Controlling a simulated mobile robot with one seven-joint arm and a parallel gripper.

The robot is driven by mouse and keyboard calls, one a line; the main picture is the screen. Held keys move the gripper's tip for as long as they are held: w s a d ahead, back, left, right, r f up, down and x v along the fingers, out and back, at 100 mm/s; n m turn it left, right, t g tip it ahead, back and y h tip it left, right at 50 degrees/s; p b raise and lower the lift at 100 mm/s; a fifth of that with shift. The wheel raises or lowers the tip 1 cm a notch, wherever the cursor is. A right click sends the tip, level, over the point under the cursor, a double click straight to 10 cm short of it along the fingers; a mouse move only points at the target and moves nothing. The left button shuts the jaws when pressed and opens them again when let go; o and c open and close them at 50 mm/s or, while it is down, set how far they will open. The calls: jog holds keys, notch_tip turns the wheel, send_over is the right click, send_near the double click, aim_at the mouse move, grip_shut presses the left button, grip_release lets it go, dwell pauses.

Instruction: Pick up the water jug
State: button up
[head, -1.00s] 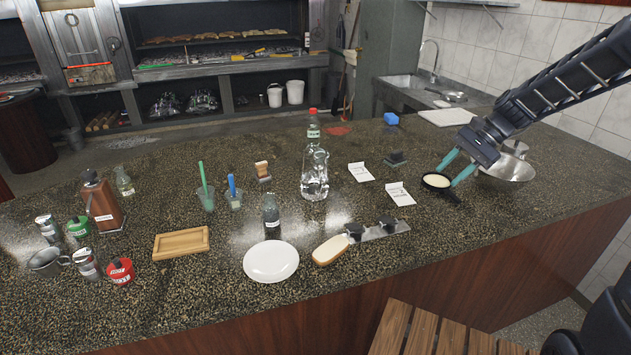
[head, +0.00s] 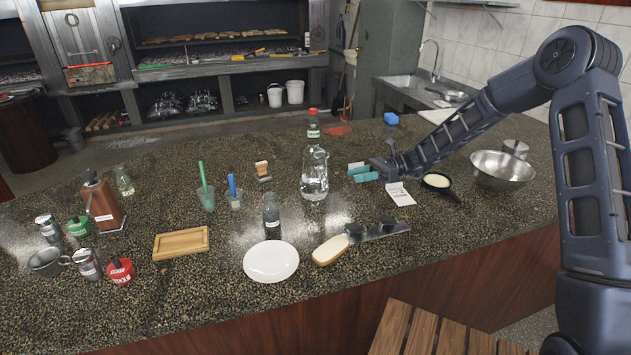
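The water jug (head: 314,176) is a clear glass vessel standing upright near the middle of the speckled counter (head: 200,290). A bottle with a red cap (head: 313,124) shows just behind its top. The fingertips are apart from the jug.
In front of the jug are a dark-labelled bottle (head: 271,214), a white plate (head: 271,262) and a bread piece (head: 331,250). Two cups with brushes (head: 206,198) stand left.

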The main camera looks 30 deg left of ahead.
aim_at(323, 179)
jog(key=shift+s+a+f+m+g+y, duration=0.15)
jog(key=shift+s+a+f+m+y, duration=0.2)
jog(key=shift+s+a, duration=0.95)
jog(key=shift+s+a+f+m+g+y, duration=0.1)
jog(key=shift+s+a+m+y, duration=0.35)
jog(key=shift+a, duration=1.7)
jog(key=shift+s+a+f+m+g+y, duration=0.15)
jog(key=shift+s+a+f+m+y, duration=0.2)
jog(key=shift+s+a, duration=0.95)
jog(key=shift+w+a+r, duration=0.1)
jog(key=shift+w+a, duration=0.3)
jog(key=shift+w, duration=0.05)
grip_shut()
jog(key=shift+r, duration=0.1)
